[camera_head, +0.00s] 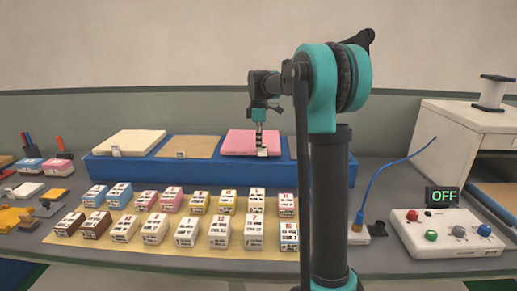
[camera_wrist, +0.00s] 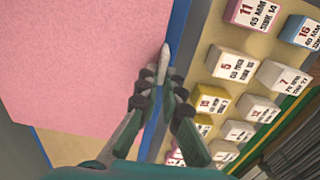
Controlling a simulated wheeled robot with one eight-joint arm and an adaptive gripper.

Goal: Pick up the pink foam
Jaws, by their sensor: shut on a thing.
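The pink foam (camera_head: 250,138) is a flat pink slab at the blue rack (camera_head: 215,176), in the middle of the back of the table. It fills the upper left of the wrist view (camera_wrist: 85,65). My gripper (camera_head: 261,148) points down at the foam's front edge, with its fingers closed there. In the wrist view my gripper's fingertips (camera_wrist: 160,78) meet at the foam's edge, beside the blue rack. A small pale piece shows at the tips; I cannot tell whether it is a label. The foam looks level, and any gap under it is hidden.
A cream slab (camera_head: 128,141) and a tan sheet (camera_head: 188,147) lie left of the foam. Several small labelled boxes (camera_head: 185,231) stand in rows in front of the rack. A control box (camera_head: 450,238) and a white cabinet (camera_head: 465,140) stand at the right.

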